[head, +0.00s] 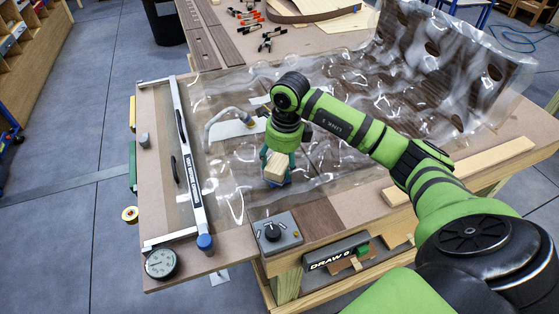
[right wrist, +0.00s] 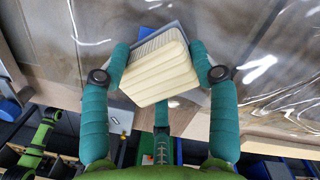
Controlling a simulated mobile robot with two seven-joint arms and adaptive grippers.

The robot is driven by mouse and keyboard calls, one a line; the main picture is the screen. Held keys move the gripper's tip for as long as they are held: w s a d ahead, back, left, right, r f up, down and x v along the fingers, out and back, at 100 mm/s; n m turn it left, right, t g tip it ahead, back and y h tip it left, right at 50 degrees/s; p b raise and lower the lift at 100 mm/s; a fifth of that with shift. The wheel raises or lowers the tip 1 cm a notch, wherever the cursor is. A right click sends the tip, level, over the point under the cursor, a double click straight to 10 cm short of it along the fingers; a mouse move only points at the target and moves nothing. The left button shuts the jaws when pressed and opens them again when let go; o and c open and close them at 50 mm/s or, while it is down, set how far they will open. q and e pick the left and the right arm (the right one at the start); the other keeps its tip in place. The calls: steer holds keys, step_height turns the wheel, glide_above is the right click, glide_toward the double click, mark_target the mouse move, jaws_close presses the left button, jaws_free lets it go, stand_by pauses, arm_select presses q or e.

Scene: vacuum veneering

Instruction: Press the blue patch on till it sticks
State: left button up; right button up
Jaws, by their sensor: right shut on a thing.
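My right gripper (head: 276,163) is shut on a pale wooden block (head: 276,168), low over the clear vacuum bag (head: 240,200). In the right wrist view the cream block (right wrist: 160,75) sits tilted between the two teal fingers, with a grey ribbed side and grey underside. A little blue (head: 287,182), apparently the blue patch, shows at the block's lower edge in the head view. The block and fingers hide most of it. I cannot tell whether the block touches the patch. My left gripper is not in view.
A clamp bar (head: 188,165) crosses the bag's left end. A hose fitting (head: 230,118) lies behind the block. A dial gauge (head: 161,263) and a grey control box (head: 277,232) stand at the front edge. A wooden board (head: 460,170) lies right.

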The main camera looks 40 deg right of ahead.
stand_by(0.3)
steer(key=shift+r+p, duration=0.8)
steer(key=shift+r, duration=0.25)
steer(key=shift+r+p, duration=1.2)
steer(key=shift+r, duration=0.75)
